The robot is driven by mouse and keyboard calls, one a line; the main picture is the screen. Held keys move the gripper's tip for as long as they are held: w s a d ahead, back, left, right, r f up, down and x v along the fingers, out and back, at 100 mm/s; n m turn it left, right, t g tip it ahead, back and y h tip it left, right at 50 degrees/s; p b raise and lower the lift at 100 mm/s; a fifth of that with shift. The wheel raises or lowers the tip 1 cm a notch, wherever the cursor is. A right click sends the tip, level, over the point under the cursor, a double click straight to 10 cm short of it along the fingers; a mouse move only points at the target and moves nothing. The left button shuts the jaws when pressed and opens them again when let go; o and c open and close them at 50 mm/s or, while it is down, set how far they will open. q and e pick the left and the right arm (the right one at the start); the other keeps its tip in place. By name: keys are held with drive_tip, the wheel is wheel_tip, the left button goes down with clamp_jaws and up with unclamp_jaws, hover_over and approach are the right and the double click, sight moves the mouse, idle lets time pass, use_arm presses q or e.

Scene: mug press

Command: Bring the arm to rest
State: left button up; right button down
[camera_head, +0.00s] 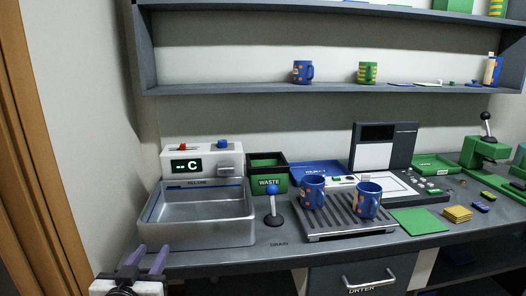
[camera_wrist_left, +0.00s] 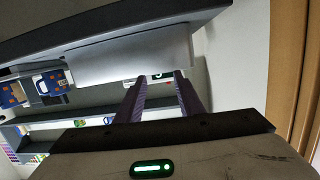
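My left gripper (camera_head: 150,258) is at the lower left in the head view, in front of the counter's left end and the sink. Its two purple fingers stand apart with nothing between them. The left wrist view also shows the parted, empty fingers (camera_wrist_left: 160,80). My right gripper is in neither view. Two blue mugs with orange marks stand upright on the grey drip tray (camera_head: 350,236): a left mug (camera_head: 312,192) and a right mug (camera_head: 367,200). Both are well away from my left gripper.
The steel sink (camera_head: 200,233) and a white unit with a display (camera_head: 202,165) stand at the counter's left. A green waste bin (camera_head: 268,184) is behind. A wooden frame (camera_head: 45,150) is at far left. A drawer (camera_head: 365,275) is below.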

use_arm(q)
drive_tip(key=s+d+f+m+g+h, duration=0.1)
drive_tip(key=s+d+f+g, duration=0.1)
drive_tip(key=s+f, duration=0.5)
drive_tip(key=s+d+f+g+h, duration=0.15)
drive_tip(key=s+f, duration=0.25)
drive_tip(key=f, duration=0.6)
drive_tip(key=s+d+f+g, duration=0.2)
drive_tip(key=s+f, duration=0.4)
drive_tip(key=s, duration=0.4)
drive_tip(key=s+d+f+m+g+h, duration=0.1)
drive_tip(key=s+d+f+g, duration=0.1)
drive_tip(key=s+f, duration=0.5)
drive_tip(key=s+d, duration=0.1)
drive_tip(key=s, duration=0.2)
drive_tip(key=shift+s+d+f, duration=0.15)
drive_tip(key=shift+s+f, duration=0.1)
drive_tip(key=shift+s, duration=0.1)
idle(0.4)
